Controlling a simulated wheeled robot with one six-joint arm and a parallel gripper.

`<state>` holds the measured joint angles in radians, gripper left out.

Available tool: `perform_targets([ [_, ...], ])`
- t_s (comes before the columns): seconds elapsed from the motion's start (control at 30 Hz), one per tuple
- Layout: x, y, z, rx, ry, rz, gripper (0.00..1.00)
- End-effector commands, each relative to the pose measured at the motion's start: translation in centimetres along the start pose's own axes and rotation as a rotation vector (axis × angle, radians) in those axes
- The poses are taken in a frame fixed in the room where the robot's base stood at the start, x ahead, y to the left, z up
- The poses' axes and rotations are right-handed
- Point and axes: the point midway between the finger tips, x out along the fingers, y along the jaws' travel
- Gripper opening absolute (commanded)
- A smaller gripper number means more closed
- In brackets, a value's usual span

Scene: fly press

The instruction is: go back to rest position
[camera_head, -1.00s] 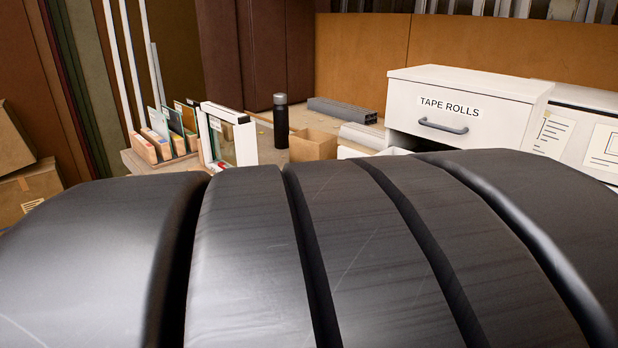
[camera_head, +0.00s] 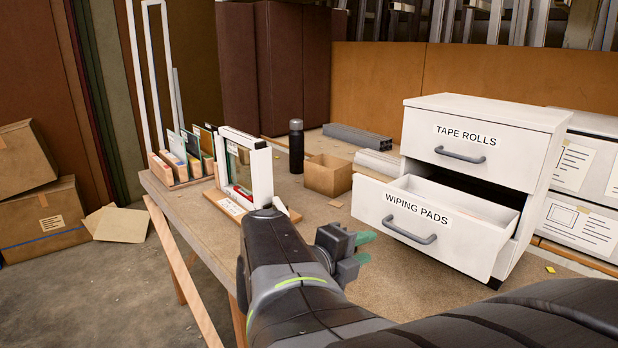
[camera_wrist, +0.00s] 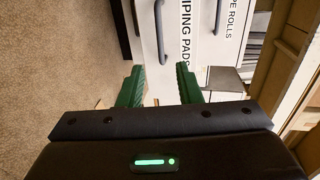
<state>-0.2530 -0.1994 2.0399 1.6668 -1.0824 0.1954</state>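My gripper (camera_head: 364,247) is in the middle of the head view, above the table and in front of the drawer cabinet. Its green fingers also show in the wrist view (camera_wrist: 160,84), spread apart with nothing between them. The white cabinet (camera_head: 545,170) has a shut upper drawer labelled TAPE ROLLS (camera_head: 465,146).
The wooden table (camera_head: 200,220) holds a framed glass sample (camera_head: 243,170), a dark bottle (camera_head: 296,146), an open cardboard box (camera_head: 327,175) and grey profiles (camera_head: 357,137). A rack of samples (camera_head: 185,155) stands at the far left corner. Cardboard boxes (camera_head: 45,215) sit on the floor at left.

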Motion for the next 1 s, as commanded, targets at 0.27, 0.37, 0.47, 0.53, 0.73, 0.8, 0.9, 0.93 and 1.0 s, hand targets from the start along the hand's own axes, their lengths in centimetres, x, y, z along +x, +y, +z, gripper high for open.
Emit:
perform_targets([
  [0.27,2.5,0.1,-0.1,-0.001,0.005,0.002,0.32],
  [0.37,3.8,0.0,-0.1,-0.002,0.006,0.001,0.32],
  [0.47,5.0,0.0,-0.1,0.0,0.006,0.001,0.32],
  [0.53,5.9,0.1,-0.1,-0.002,0.006,0.002,0.32],
  [0.73,8.9,0.1,-0.1,-0.001,0.006,0.002,0.32],
  [0.8,10.0,0.1,-0.1,-0.002,0.006,0.002,0.32],
  [0.9,11.3,0.1,-0.1,-0.002,0.004,0.001,0.32],
  [0.93,11.7,0.1,-0.1,-0.002,0.004,0.001,0.32],
  [1.0,12.3,0.1,-0.1,0.0,0.003,0.002,0.32],
])
